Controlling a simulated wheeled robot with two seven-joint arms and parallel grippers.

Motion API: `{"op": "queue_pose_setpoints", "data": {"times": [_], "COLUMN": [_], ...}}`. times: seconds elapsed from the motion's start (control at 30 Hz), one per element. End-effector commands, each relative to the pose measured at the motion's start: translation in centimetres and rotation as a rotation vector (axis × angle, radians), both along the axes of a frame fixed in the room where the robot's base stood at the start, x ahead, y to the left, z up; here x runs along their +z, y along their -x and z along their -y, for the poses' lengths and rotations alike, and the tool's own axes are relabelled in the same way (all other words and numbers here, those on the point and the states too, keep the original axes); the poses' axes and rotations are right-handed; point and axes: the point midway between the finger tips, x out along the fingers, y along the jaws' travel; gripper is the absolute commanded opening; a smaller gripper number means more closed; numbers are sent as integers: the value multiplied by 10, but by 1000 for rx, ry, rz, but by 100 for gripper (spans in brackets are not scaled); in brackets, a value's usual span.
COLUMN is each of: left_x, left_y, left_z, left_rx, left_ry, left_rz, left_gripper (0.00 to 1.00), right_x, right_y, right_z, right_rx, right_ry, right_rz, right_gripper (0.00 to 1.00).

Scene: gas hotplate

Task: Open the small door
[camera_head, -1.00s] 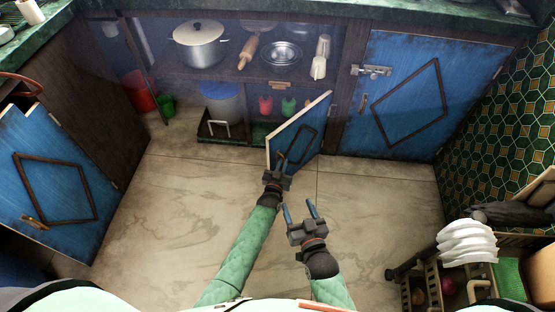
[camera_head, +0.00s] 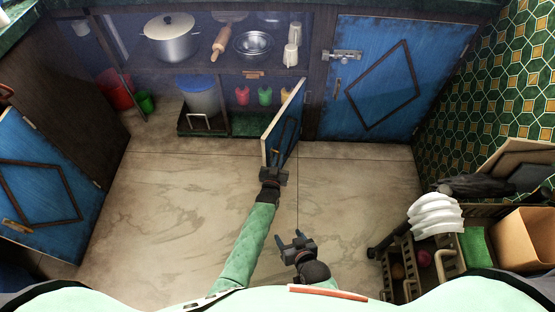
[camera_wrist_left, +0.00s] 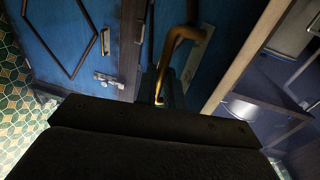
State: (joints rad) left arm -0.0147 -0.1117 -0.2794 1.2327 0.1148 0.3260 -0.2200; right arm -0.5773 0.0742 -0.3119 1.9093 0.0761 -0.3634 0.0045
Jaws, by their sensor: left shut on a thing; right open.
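The small blue door (camera_head: 287,126) stands swung out from the cabinet in the head view, its pale edge facing left. My left gripper (camera_head: 273,170) is at the door's near lower part, shut on its handle. The blue door panel (camera_wrist_left: 212,28) shows behind the handle. My right gripper (camera_head: 290,238) is open and empty, low over the floor, apart from the door.
The open cabinet holds a pot (camera_head: 171,40), a rolling pin (camera_head: 222,42), a metal bowl (camera_head: 253,43) and a blue-lidded bin (camera_head: 200,95). A latched blue door (camera_head: 378,85) is at right. A rack with white plates (camera_head: 436,214) stands at lower right. The floor (camera_head: 165,195) at left is clear.

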Motion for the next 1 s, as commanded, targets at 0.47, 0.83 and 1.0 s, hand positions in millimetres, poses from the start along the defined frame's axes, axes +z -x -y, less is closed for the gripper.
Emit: {"op": "queue_pose_setpoints", "data": {"times": [0.47,0.83,1.0], "left_x": [6,2,2], "left_y": [-4,2,18], "left_z": [1,-1,-4], "left_rx": [0,0,0], "left_ry": [2,1,0], "left_rz": [9,3,2], "left_gripper": [31,31,31], "right_x": [0,0,-10], "right_y": [1,1,7], "right_z": [0,0,1], "right_rx": [0,0,6], "right_ry": [0,1,9], "right_rz": [-2,-5,-48], "right_gripper": [62,62,62]}}
